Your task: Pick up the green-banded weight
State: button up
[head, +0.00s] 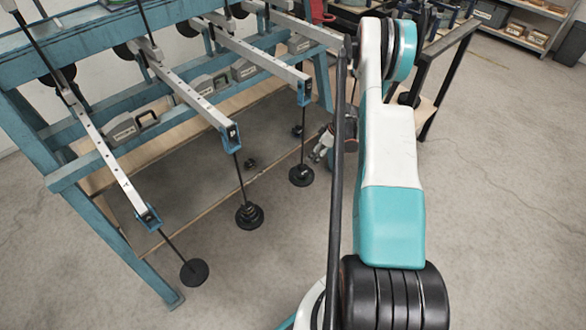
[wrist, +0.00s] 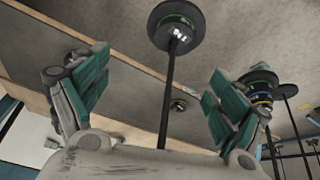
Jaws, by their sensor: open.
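In the wrist view a dark round weight (wrist: 176,24) with what looks like a dull green band and a small pale label sits at the end of a thin black rod. The rod runs between the two teal-padded fingers of my gripper (wrist: 158,78). The fingers are spread wide, with nothing held, and the weight lies beyond their tips. In the head view my gripper (head: 322,147) is partly hidden behind my arm, beside a hanging rod with a dark weight (head: 301,176) at its foot. No band colour can be made out there.
A blue frame (head: 60,176) carries several pale levers with hanging rods. A stacked weight (head: 249,215) and a flat disc (head: 194,272) hang nearer. A board (head: 170,190) lies below.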

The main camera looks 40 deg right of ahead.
notch_tip(320, 180, down, 2)
jog(key=s+a+f, duration=0.1)
jog(key=b, duration=0.3)
send_over(304, 171)
jog(key=s+d, duration=0.1)
jog(key=s, duration=0.1)
jog(key=shift+g+y, duration=0.3)
notch_tip(304, 171, down, 6)
jog(key=shift+s+d+f, duration=0.1)
jog(key=shift+b+x, duration=1.35)
jog(key=shift+x, duration=1.65)
jog(key=c, duration=1.7)
jog(key=shift+c, duration=0.2)
jog(key=shift+r, duration=0.2)
